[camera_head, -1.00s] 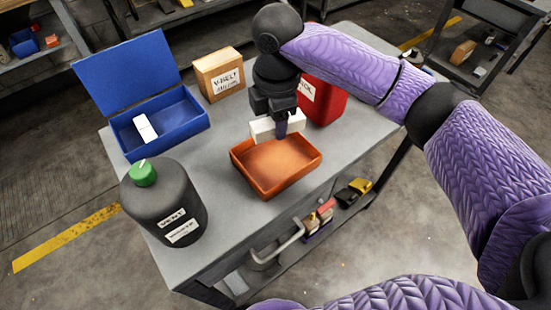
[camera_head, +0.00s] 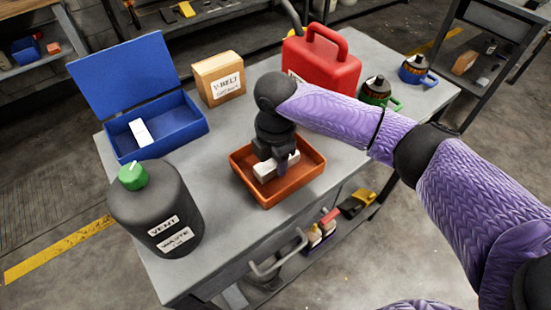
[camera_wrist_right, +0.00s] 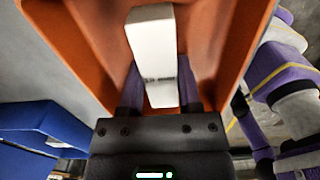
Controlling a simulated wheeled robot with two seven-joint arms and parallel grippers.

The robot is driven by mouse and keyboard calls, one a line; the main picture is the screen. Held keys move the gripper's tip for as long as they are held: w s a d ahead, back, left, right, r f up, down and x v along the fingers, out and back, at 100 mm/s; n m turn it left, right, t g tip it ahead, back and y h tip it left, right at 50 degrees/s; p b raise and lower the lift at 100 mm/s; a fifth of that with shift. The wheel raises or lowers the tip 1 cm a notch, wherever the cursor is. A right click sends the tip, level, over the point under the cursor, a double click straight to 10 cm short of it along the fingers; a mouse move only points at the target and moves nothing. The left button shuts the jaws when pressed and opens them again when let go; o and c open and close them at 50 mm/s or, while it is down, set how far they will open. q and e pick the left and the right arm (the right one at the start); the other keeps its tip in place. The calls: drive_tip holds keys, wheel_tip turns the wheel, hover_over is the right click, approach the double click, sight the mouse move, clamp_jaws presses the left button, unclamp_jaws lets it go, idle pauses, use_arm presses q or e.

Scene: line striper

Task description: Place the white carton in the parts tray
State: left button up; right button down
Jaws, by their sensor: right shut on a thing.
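The white carton (camera_head: 266,170) is between the fingers of my right gripper (camera_head: 283,166), which is shut on it. The carton is inside the walls of the orange parts tray (camera_head: 270,200); whether it touches the floor of the tray I cannot tell. In the right wrist view the carton (camera_wrist_right: 153,50) lies lengthwise between the purple fingers (camera_wrist_right: 160,95), with the orange tray wall (camera_wrist_right: 70,40) around it. My left gripper is not in view.
A blue open box (camera_head: 180,125) with a white item (camera_head: 140,131) inside stands at left. A black drum (camera_head: 155,210) with a green cap is in front of it. A cardboard V-belt box (camera_head: 218,78), a red can (camera_head: 320,65) and two mugs (camera_head: 376,92) (camera_head: 415,70) stand behind.

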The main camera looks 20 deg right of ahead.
drive_tip(key=shift+c, duration=1.4)
unclamp_jaws()
wheel_tip(320, 180, up, 12)
drive_tip(key=p, duration=0.4)
drive_tip(key=shift+r, duration=0.1)
